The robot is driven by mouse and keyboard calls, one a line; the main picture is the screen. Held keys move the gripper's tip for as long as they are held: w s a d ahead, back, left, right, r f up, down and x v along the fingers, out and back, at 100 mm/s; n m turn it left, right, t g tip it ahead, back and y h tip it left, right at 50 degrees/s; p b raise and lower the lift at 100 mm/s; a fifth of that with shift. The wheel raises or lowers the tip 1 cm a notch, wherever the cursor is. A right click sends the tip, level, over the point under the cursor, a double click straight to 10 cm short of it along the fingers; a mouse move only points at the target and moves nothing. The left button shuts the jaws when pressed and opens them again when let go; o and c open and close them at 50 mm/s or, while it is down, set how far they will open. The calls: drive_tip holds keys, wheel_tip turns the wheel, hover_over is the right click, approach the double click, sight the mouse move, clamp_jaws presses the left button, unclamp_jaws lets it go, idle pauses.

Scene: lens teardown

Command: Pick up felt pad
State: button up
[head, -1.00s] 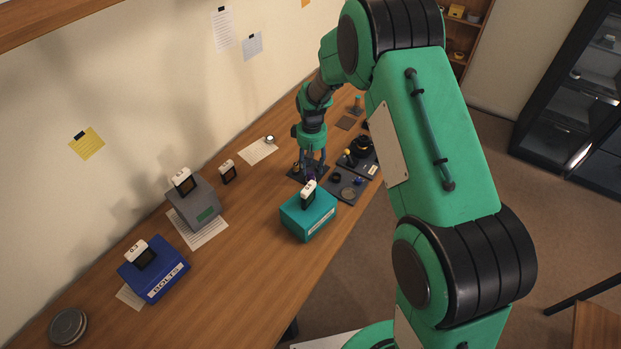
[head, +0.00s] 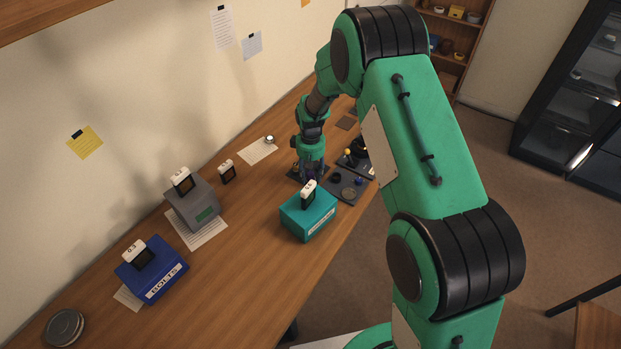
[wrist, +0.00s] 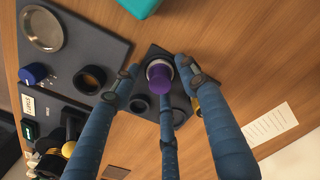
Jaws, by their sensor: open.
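My gripper (head: 311,176) is low over a small dark holder (wrist: 150,56) on the wooden bench. In the wrist view its blue fingers (wrist: 158,82) are open around a purple, round-topped piece with a pale ring (wrist: 160,75), which stands in the holder. I cannot see clear contact between the fingers and this piece. No part is labelled felt pad, and I cannot tell for certain that the purple piece is it. A flat brown square (head: 346,122) lies farther along the bench and shows partly in the wrist view (wrist: 115,172). The fingers hide part of the holder.
A dark tray (wrist: 85,48) with a glass disc, a black ring and a blue knob lies beside the holder. Another dark tray with small parts adjoins it. A teal box (head: 308,215) stands close to my gripper. Bare wood lies on the holder's other side.

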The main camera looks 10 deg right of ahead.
sight(311, 174)
clamp_jaws()
drive_tip(key=shift+r, duration=0.15)
drive_tip(key=shift+r+p, duration=0.8)
drive_tip(key=shift+r, duration=4.05)
